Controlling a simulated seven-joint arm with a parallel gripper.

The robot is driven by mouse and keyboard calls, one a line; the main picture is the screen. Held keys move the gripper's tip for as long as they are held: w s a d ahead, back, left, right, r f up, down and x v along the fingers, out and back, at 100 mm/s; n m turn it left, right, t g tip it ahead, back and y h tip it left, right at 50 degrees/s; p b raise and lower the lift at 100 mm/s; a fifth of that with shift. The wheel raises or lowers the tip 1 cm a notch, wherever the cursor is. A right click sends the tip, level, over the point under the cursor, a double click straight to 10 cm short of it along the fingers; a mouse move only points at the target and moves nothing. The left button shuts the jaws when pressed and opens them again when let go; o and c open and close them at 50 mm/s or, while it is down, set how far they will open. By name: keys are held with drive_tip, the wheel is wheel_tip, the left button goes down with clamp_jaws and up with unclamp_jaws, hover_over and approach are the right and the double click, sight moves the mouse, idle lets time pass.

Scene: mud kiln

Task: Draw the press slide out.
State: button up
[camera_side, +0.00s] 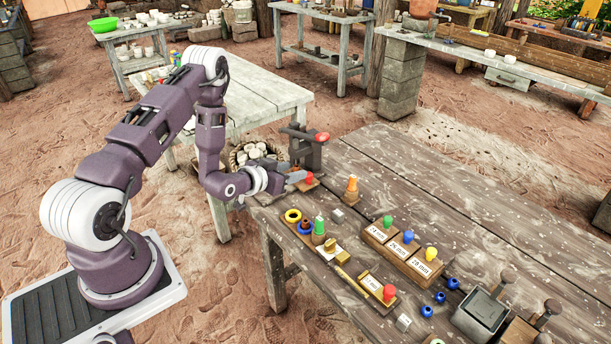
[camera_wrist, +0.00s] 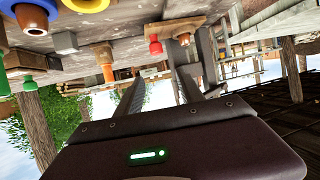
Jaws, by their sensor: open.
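The press (camera_side: 305,148) is a dark upright frame with a red-tipped lever, standing at the table's left corner. A low wooden slide with a red knob (camera_side: 309,179) lies at its foot. The red knob also shows in the wrist view (camera_wrist: 155,46), hanging down because that view is upside down. My gripper (camera_side: 291,172) is open and level, low beside the press, with its fingertips close to the knob. In the wrist view the knob appears beyond the fingertips (camera_wrist: 158,68). I cannot tell whether a finger touches it. The fingers look empty.
An orange cone-shaped piece (camera_side: 352,187) and a small grey block (camera_side: 337,215) stand near the knob. Yellow and blue rings (camera_side: 293,215) and a green-topped piece (camera_side: 319,230) lie nearer. A labelled wooden rack (camera_side: 402,255) holds coloured knobs.

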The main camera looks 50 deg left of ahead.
sight(306, 186)
drive_tip(key=f, duration=0.3)
drive_tip(key=shift+w+a, duration=0.1)
drive_tip(key=shift+w, duration=0.2)
drive_tip(key=x, duration=0.6)
drive_tip(key=shift+w, duration=0.25)
drive_tip(key=shift+c, duration=0.5)
clamp_jaws()
